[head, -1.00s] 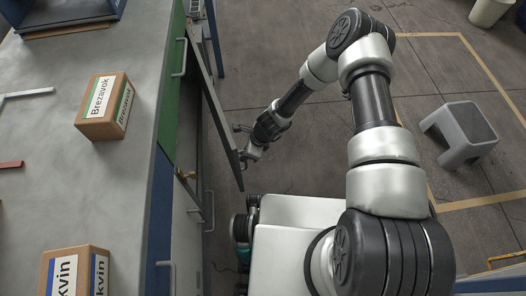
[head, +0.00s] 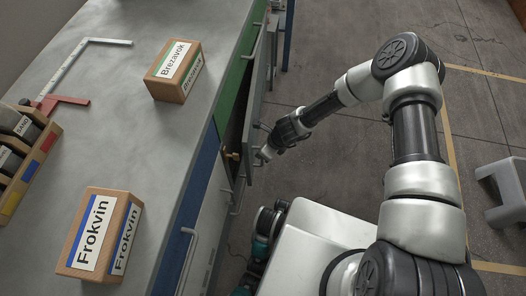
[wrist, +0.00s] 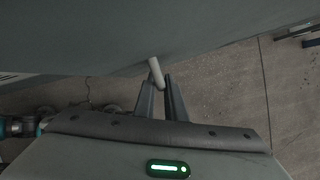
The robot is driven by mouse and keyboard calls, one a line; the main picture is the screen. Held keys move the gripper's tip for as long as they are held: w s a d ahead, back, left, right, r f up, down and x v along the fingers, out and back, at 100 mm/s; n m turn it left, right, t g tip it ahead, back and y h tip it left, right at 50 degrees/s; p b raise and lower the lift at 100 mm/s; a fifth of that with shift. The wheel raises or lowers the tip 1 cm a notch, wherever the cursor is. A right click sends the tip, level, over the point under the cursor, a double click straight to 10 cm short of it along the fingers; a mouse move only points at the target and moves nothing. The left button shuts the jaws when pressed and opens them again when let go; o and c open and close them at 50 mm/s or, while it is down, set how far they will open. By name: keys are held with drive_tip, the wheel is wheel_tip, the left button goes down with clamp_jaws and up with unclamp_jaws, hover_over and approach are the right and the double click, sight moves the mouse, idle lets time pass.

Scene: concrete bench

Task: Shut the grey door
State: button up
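The grey door (head: 259,88) is hinged on the bench's front and stands partly open, with a narrow dark gap between it and the cabinet. My gripper (head: 264,156) is at the door's outer face, near its free edge. In the wrist view, the door (wrist: 120,35) fills the top, and a pale bar handle (wrist: 156,72) stands between the two fingertips of my gripper (wrist: 159,80). The fingers appear closed around this handle.
A grey stool (head: 503,190) stands at right. The floor between is clear.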

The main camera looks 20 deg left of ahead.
drive_tip(key=shift+o, duration=0.5)
drive_tip(key=shift+w+r, duration=0.1)
drive_tip(key=p+v, duration=0.5)
drive_tip(key=v, duration=1.2)
drive_tip(key=shift+r, duration=0.2)
drive_tip(key=shift+f, duration=0.15)
drive_tip(key=c, duration=0.4)
drive_tip(key=shift+f, duration=0.4)
clamp_jaws()
wheel_tip(320, 180, down, 4)
drive_tip(key=n+g+y+b, duration=0.1)
drive_tip(key=g+y+b, duration=0.2)
drive_tip(key=y, duration=0.1)
drive_tip(key=d+r+n+g+y+b, duration=0.2)
drive_tip(key=d+n+g+y+b, duration=0.15)
drive_tip(key=d+y, duration=0.5)
drive_tip(key=w+x, duration=0.1)
drive_tip(key=x, duration=1.3)
drive_tip(key=shift+a+r+n+t+b, duration=0.3)
drive_tip(key=shift+n+t+b, duration=0.05)
drive_tip(key=shift+b, duration=0.05)
